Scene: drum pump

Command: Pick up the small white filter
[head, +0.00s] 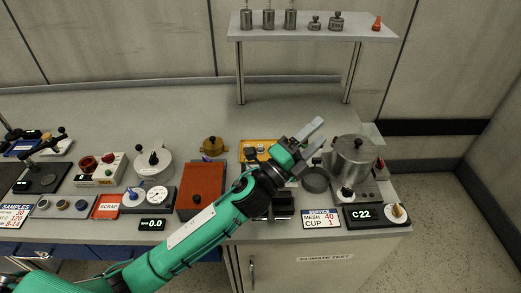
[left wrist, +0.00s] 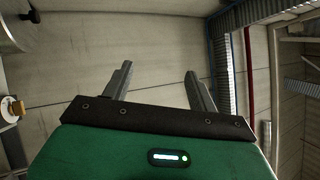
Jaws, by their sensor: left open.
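My left gripper (head: 318,134) is open and empty above the right part of the bench, its fingers pointing up and to the right. I cannot make out a small white filter for certain. A yellow-orange tray (head: 246,147) with small dark and pale parts lies just left of the gripper and is partly hidden by it. My forearm covers part of the bench in front of the tray. My right gripper is not in view.
A steel pot (head: 355,157) stands right of the gripper, with a dark round dish (head: 315,181) beside it. A red box (head: 201,186) lies left of my arm. A raised shelf (head: 345,33) holds metal weights. The bench's back middle is clear.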

